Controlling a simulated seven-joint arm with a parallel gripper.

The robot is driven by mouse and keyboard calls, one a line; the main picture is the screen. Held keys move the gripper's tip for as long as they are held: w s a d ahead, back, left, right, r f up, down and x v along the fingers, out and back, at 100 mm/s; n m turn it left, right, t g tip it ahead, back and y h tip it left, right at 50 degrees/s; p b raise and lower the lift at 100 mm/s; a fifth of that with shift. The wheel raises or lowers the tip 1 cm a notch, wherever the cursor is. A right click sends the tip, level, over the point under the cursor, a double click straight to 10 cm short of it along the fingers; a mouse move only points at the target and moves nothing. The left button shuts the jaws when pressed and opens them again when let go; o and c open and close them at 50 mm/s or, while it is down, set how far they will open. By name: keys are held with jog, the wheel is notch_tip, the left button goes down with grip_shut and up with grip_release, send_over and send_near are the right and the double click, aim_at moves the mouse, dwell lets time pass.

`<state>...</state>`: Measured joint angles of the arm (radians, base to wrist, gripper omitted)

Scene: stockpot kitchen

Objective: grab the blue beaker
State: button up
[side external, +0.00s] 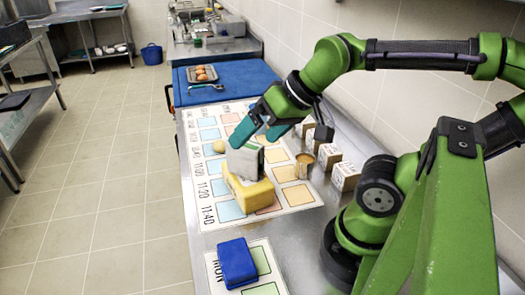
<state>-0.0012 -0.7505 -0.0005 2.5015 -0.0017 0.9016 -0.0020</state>
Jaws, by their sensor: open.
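I cannot make out a beaker shape in the side external view. The blue thing on the work surface is a box-like blue block (237,263), lying on the nearer printed sheet (217,270) at the bottom. The carton stands by a long yellow block (248,193) on the larger printed sheet (201,205). Whether the fingers touch the carton cannot be told. The gripper is well behind the blue block, and nothing shows between its fingers.
A gold tin (304,168) and several small boxes (328,157) stand right of the carton. A pale ball (219,146) is to its left. A blue board (224,76) holds a tray (201,74). A blue bucket (152,54) is on the floor.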

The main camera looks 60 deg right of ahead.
jog(key=w+d+r+m+h, duration=0.1)
jog(key=w+d+m+h, duration=0.15)
jog(key=w+d, duration=0.4)
jog(key=w+d+m+h, duration=0.1)
jog(key=w+d+m, duration=0.25)
jog(key=d, duration=0.55)
jog(key=w+d+f+n+g+h, duration=0.1)
jog(key=w+d+f+n, duration=0.15)
jog(key=d, duration=0.65)
jog(key=w+d+f+n+g+h, duration=0.15)
jog(key=d+f, duration=0.25)
jog(key=d, duration=0.5)
jog(key=shift+m+t, duration=0.35)
jog(key=shift+m, duration=0.05)
jog(key=shift+w+r+x, duration=0.1)
jog(key=shift+w+x, duration=0.1)
jog(key=shift+x, duration=2.7)
jog(key=shift+w+r+x, duration=0.1)
jog(key=shift+w+x, duration=0.05)
jog(key=shift+x, duration=2.75)
jog(key=shift+w+r+x, duration=0.1)
jog(key=shift+w+x, duration=0.1)
jog(key=shift+x, duration=2.65)
jog(key=shift+a, duration=0.1)
jog(key=c, duration=1)
jog(key=shift+o, duration=0.2)
jog(key=shift+r, duration=0.15)
